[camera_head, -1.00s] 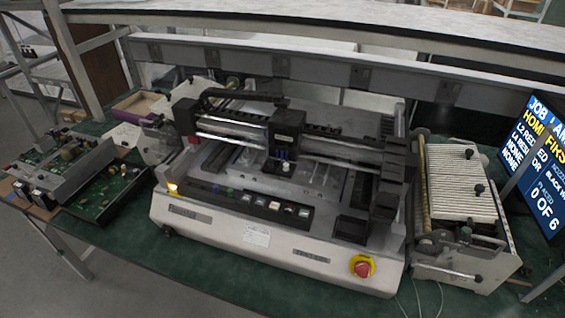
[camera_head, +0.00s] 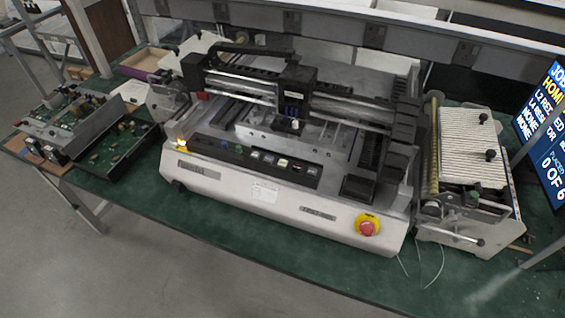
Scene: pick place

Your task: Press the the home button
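A pick and place machine (camera_head: 230,187) with a pale metal front stands on the green table. Its dark button panel (camera_head: 312,171) runs along the front deck and carries several small coloured and pale buttons (camera_head: 255,155). Their labels are too small to read, so I cannot tell which one is the home button. A red emergency stop knob (camera_head: 367,228) on a yellow ring sits at the front right. The machine's black head (camera_head: 296,92) hangs on the gantry behind the panel. Neither of my grippers shows in the head view.
A feeder unit with a ribbed pale top (camera_head: 468,160) stands to the right. A screen (camera_head: 545,130) at the right edge shows "0 OF 6". Circuit boards in trays (camera_head: 105,155) lie at the left. The green table (camera_head: 300,255) is clear along the front edge.

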